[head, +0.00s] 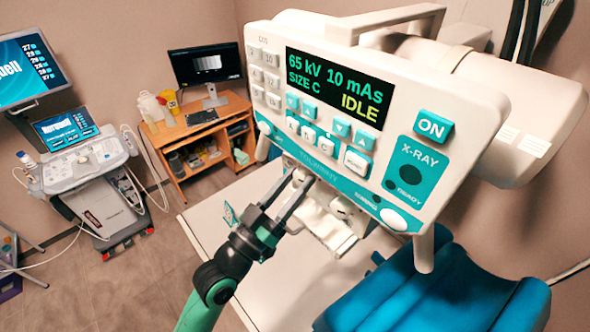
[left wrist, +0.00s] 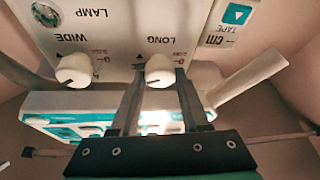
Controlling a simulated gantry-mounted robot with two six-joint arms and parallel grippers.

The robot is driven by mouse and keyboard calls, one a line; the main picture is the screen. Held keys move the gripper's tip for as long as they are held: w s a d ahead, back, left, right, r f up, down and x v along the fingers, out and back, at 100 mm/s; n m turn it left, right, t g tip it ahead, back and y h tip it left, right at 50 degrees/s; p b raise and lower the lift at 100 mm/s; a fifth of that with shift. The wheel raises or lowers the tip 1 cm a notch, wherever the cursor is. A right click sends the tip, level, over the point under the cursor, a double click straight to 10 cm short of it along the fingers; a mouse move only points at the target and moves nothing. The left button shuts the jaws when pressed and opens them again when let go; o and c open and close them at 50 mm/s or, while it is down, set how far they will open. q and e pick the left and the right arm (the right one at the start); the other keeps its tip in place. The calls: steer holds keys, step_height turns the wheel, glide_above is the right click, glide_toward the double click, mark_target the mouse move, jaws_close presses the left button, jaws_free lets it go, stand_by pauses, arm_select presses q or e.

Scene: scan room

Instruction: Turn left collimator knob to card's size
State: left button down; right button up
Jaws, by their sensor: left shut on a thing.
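The X-ray tube head's panel (head: 440,110) has a display (head: 335,88) reading 65 kV, 10 mAs, SIZE C and IDLE. Below the panel, two white collimator knobs show: the left one (head: 299,176) and the right one (head: 341,207). My left gripper (head: 299,190) reaches up from below to the left knob. In the left wrist view, its two fingers (left wrist: 158,82) are shut on the knob marked LONG (left wrist: 158,70), one on each side. The knob marked WIDE (left wrist: 74,70) is free beside it. My right gripper is not in view.
A white table (head: 215,215) lies below the tube head, with a blue cushioned seat (head: 440,295) at the right. A wooden desk with a monitor (head: 206,66) and an ultrasound cart (head: 90,165) stand back left. White handle bars flank the collimator.

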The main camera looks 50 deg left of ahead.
arm_select(q)
steer(key=shift+c, duration=2)
jaws_free()
steer(key=b+v, duration=0.4)
steer(key=v, duration=0.7)
steer(key=shift+s+f+b, duration=0.15)
steer(key=shift+s+b, duration=0.15)
